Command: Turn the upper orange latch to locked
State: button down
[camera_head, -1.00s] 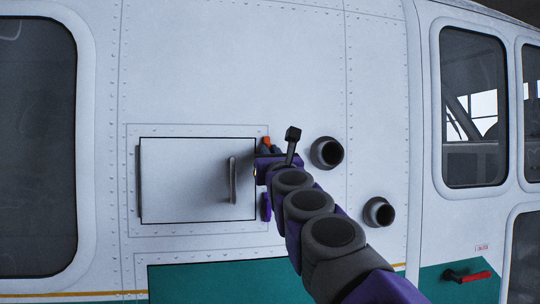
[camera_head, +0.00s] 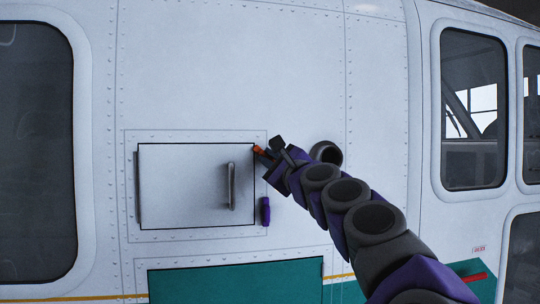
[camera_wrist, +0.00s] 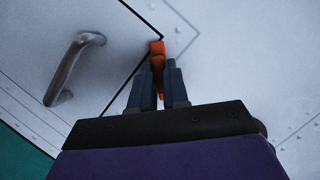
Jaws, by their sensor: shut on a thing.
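The upper orange latch (camera_head: 259,150) sits at the upper right corner of a closed grey panel door (camera_head: 185,185). In the wrist view the orange latch (camera_wrist: 158,62) stands between the two dark fingers of my gripper (camera_wrist: 160,75), which are shut on it. Its outer end shows beyond the fingertips and tilts slightly, with its tip by the door's corner. The part between the fingers is partly hidden. In the head view my gripper (camera_head: 266,157) reaches the latch from the right. A purple lower latch (camera_head: 265,211) stands upright beside the door's lower right edge.
A curved door handle (camera_head: 231,186) sticks out left of my gripper; it also shows in the wrist view (camera_wrist: 72,68). A round dark port (camera_head: 326,153) juts from the white wall just behind my arm. The wall above the door is clear.

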jog(key=n+g+p, duration=0.1)
jog(key=n, duration=0.3)
jog(key=n+g+p, duration=0.2)
jog(key=n, duration=0.2)
jog(key=shift+f, duration=0.1)
jog(key=shift+n, duration=0.3)
jog(key=shift+a+f, duration=0.1)
jog(key=shift+f, duration=0.05)
jog(key=c, duration=1.2)
grip_release()
jog(key=shift+s, duration=0.1)
jog(key=shift+o, duration=0.4)
jog(key=shift+r, duration=0.2)
jog(key=b+v, duration=0.3)
jog(key=v, duration=1.4)
jog(key=shift+r, duration=0.3)
